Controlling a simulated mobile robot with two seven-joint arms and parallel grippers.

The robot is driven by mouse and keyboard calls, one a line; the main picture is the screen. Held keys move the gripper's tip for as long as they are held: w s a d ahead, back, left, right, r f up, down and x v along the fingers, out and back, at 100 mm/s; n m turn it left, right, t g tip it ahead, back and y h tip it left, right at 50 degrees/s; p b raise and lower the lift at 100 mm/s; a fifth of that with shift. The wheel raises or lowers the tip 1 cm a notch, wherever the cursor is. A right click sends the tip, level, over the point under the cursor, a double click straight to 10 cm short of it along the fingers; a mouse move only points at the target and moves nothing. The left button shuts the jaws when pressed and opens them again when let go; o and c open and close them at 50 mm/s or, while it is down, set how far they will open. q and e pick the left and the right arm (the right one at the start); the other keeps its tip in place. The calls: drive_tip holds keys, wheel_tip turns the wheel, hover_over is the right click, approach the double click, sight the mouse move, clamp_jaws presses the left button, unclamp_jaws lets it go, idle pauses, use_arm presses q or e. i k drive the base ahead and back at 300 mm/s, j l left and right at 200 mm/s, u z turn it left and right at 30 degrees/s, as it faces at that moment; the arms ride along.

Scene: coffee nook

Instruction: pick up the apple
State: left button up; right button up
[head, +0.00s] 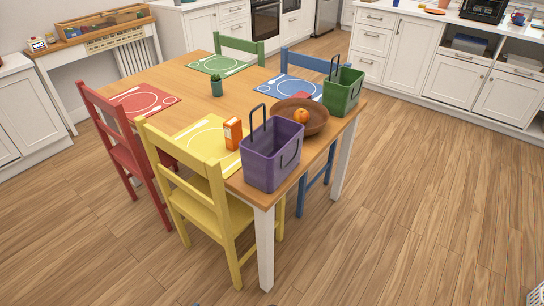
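A brown bowl (318,122) stands on the right part of the wooden table, between the purple basket and the green basket. A round orange fruit (301,116) lies in it. A small red patch (301,97) shows at the bowl's back left rim. It is partly hidden, and I cannot tell whether it is the apple or whether it lies in the bowl or behind it. No other apple is clear to see. Neither of my grippers is in view.
A purple basket (270,163) with a raised handle stands at the table's near corner, a green basket (343,92) at the right corner. An orange box (233,133) and a potted plant (216,87) stand on the table. Chairs surround it. The floor (430,190) at right is clear.

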sight(301, 117)
drive_tip(key=l+u, duration=0.1)
drive_tip(key=u, duration=0.55)
drive_tip(key=i+l+u, duration=0.1)
drive_tip(key=l+u, duration=0.3)
drive_tip(key=l, duration=0.15)
drive_tip(key=l+u, duration=0.35)
drive_tip(key=l, duration=0.15)
drive_tip(key=l+u, duration=0.25)
drive_tip(key=l, duration=0.9)
